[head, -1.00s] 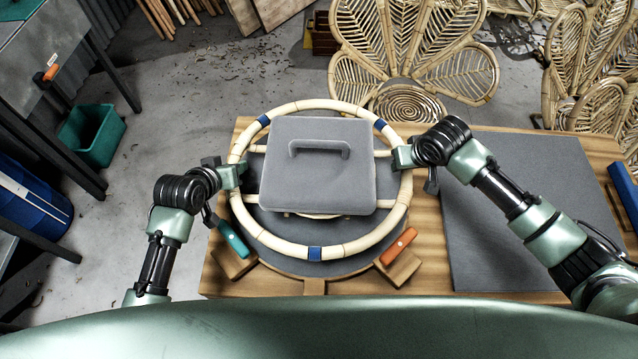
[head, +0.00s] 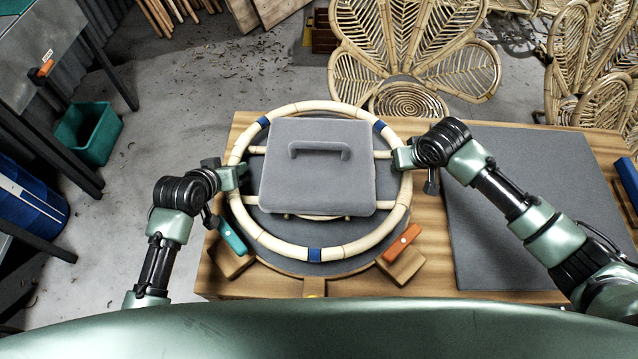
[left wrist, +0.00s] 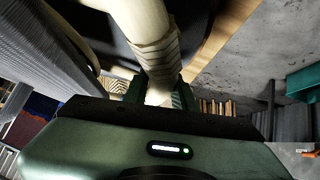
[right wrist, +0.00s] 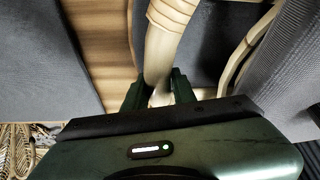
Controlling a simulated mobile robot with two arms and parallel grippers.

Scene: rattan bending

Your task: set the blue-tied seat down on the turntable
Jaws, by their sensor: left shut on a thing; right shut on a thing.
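The blue-tied seat (head: 287,249) is a pale rattan ring with blue ties and cross bars. It is over the round grey turntable (head: 268,222), and whether it touches cannot be told. A grey block with a handle (head: 318,180) covers its middle. My left gripper (head: 238,174) is shut on the ring's left side, and the left wrist view shows the pole (left wrist: 150,45) between its fingers. My right gripper (head: 398,158) is shut on the right side, and the right wrist view shows the pole (right wrist: 163,45) between its fingers.
A teal clamp (head: 233,236) and an orange clamp (head: 402,243) stand at the turntable's front edge. A grey mat (head: 530,210) covers the bench's right side. Rattan chairs (head: 415,55) stand behind. A green bin (head: 90,133) is on the floor at left.

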